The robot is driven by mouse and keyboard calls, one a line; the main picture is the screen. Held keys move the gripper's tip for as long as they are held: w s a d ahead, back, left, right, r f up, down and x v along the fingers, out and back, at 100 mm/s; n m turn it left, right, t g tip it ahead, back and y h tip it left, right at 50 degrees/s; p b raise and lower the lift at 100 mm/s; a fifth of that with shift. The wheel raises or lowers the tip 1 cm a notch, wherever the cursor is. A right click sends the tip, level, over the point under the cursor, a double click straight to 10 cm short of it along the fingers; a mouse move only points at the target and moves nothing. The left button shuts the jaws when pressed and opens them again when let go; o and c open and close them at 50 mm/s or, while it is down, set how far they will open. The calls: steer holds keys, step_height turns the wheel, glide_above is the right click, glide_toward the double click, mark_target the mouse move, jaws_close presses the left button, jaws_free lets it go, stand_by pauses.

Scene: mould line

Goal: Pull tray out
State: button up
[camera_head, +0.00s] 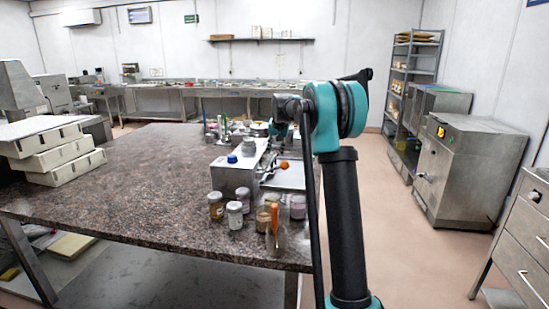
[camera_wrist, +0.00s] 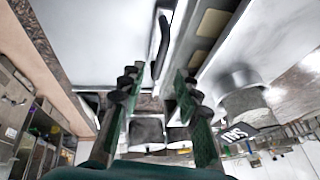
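In the head view my gripper is largely hidden by my arm, above the table's right part.
Several jars (camera_head: 235,214) and an orange-handled tool (camera_head: 275,218) stand at the table's front right. Bottles and small items crowd behind the white box. White drawer-like boxes (camera_head: 52,150) sit at left. The table's middle is clear. A steel cabinet (camera_head: 460,170) stands across the aisle.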

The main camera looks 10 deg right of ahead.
mark_target(274, 159)
steer(key=shift+x, duration=2.25)
jaws_close()
